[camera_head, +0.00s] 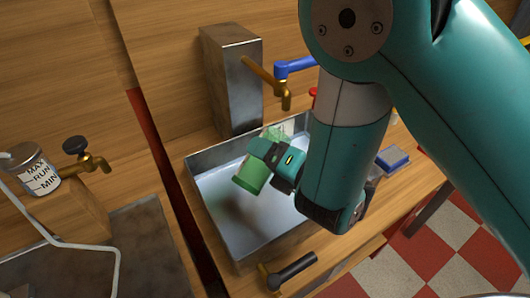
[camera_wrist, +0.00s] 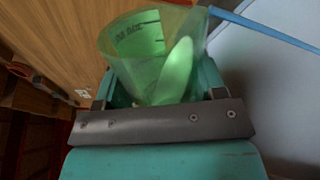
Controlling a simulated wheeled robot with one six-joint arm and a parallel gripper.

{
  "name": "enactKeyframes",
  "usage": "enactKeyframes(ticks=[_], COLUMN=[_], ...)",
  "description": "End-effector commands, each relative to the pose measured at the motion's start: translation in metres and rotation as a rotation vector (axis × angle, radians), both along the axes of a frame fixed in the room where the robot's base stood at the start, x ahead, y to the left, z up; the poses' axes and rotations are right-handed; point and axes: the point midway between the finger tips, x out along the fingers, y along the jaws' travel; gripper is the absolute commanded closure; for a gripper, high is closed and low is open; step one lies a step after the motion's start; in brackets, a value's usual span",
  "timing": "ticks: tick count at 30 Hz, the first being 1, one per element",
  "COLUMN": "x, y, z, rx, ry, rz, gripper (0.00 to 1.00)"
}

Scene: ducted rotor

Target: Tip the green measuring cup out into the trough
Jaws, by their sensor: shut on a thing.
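The green measuring cup (camera_head: 253,174) is translucent with dark markings, and it also shows in the wrist view (camera_wrist: 155,52). My gripper (camera_head: 277,160) is shut on it and holds it over the metal trough (camera_head: 222,236). In the head view the cup is tilted, its green end toward the lower left. In the wrist view a paler green patch shows inside the cup; I cannot tell whether it is liquid. The trough is a grey rectangular basin with a pale inside and a dark blurred patch below the cup. My arm hides part of its right side.
A tall metal block (camera_head: 232,80) stands behind the trough, next to a brass tap with a blue handle (camera_head: 294,67). A marked jar (camera_head: 33,168) and another brass tap (camera_head: 86,155) are at left. A black-handled valve (camera_head: 290,272) is in front. A blue block (camera_head: 392,158) lies right.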

Motion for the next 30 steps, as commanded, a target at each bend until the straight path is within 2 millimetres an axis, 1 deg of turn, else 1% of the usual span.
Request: enactKeyframes(ticks=[1, 11, 30], x=[0.0006, 0.0016, 0.0016], y=[-0.0006, -0.0027, -0.0028], z=[0.0016, -0.0045, -0.0057], rx=[0.008, 0.064, 0.067], ry=[0.014, 0.098, 0.101], rz=[-0.001, -0.001, -0.001], gripper=[0.70, 0.70, 0.70])
